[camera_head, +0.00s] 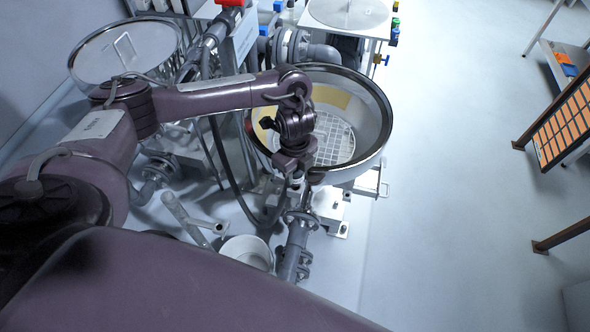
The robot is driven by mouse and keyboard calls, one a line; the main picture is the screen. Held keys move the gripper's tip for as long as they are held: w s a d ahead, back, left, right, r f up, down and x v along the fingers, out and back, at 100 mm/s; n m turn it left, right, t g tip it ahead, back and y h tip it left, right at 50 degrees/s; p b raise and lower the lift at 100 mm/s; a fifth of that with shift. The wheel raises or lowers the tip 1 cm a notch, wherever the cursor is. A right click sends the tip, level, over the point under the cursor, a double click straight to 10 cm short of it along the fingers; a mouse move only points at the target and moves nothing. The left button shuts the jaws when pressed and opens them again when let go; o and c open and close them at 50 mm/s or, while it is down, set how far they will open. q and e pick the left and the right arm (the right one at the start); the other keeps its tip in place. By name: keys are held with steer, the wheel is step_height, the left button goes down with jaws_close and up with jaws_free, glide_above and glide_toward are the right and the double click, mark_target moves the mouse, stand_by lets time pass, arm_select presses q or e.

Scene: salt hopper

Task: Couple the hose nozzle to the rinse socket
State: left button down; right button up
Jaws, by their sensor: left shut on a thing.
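My left arm reaches in from the left, and its gripper (298,187) points down in front of the large round steel hopper. The gripper is shut on the hose nozzle, which is small and mostly hidden by the wrist and fingers. A black hose (238,203) hangs in a loop to the left of the gripper and rises toward it. Just below the gripper is a grey pipe (297,243) with a flanged upper end; the rinse socket seems to be there, but I cannot tell whether the nozzle touches it. My right gripper is not in view.
The open hopper (378,95) with a grid inside stands right behind the gripper. A round lid (125,48) is at the upper left. A white bucket (247,250) stands left of the pipe. A rack with orange panels (568,125) is at the right. The floor between is clear.

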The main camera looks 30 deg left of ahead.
mark_target(295, 178)
arm_select(q)
steer(key=shift+f+b, duration=1.2)
steer(key=shift+f, duration=0.65)
steer(key=c, duration=1)
jaws_free()
steer(key=shift+o, duration=0.3)
steer(key=shift+r, duration=0.1)
steer(key=shift+w, duration=0.1)
